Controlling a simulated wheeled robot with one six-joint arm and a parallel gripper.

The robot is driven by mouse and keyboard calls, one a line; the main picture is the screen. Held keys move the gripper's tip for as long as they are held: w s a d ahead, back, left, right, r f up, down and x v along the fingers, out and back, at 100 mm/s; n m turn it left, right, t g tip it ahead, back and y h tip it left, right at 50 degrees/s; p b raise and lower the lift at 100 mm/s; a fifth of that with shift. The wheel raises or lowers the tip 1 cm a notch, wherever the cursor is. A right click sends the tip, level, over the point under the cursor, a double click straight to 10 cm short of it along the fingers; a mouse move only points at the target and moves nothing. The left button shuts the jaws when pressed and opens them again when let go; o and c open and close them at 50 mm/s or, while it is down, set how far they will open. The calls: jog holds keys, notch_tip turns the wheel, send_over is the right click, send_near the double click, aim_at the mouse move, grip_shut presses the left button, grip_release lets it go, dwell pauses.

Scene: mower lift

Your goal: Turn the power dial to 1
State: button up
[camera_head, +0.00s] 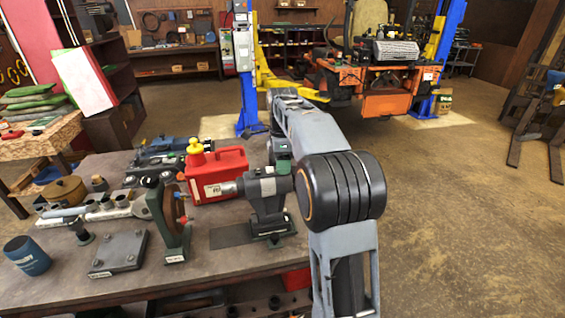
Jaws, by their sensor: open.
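I cannot make out a power dial or its numbers for certain. A pale control box (243,45) is fixed to the left blue lift post (246,85) at the back; its small details are too fine to read. My arm rises from the bottom right to a large black joint in the middle of the view. From there it reaches away toward the lift, over the right end of the workbench. My fingertips do not show; the far end of the arm hides them or they are out of sight.
The workbench (120,280) at left holds a red canister (218,175), a green stand with a brown disc (175,210), a grey clamped tool (266,195), a metal plate (119,252) and a blue cup (27,256). An orange mower (385,100) stands at the lift.

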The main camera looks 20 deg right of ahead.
jog(key=shift+f, duration=0.1)
jog(key=c, duration=0.9)
jog(key=shift+c, duration=0.2)
jog(key=shift+n+p, duration=0.6)
jog(key=shift+n, duration=0.5)
jog(key=shift+n+p, duration=0.5)
jog(key=shift+n, duration=1.2)
